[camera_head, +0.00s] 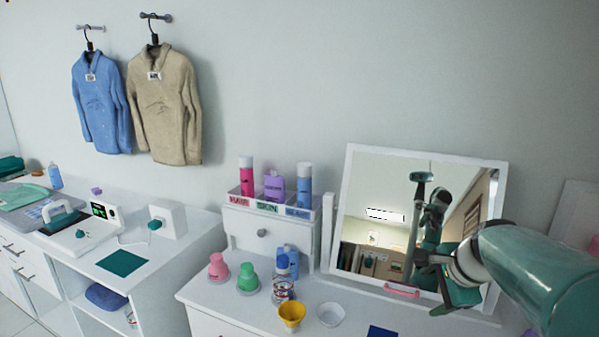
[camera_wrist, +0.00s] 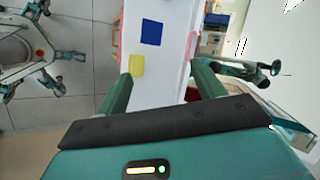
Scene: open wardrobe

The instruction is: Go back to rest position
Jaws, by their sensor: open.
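My gripper (camera_head: 432,284) is at the right in the head view, at the end of my green arm, in front of the mirror. In the wrist view its two green fingers (camera_wrist: 163,84) stand well apart with nothing between them. Beyond them lies the white dresser top with a blue square (camera_wrist: 151,32) and a yellow square (camera_wrist: 136,66). The gripper holds nothing and appears clear of the dresser top.
The tilted mirror (camera_head: 344,177) stands on the dresser. Pink (camera_head: 218,267) and green (camera_head: 248,278) bottles, a yellow cup (camera_head: 292,315) and a white bowl (camera_head: 331,314) stand left of it. A bottle rack (camera_head: 268,207) is behind them. Blue (camera_head: 101,105) and beige (camera_head: 164,110) sweaters hang on the wall.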

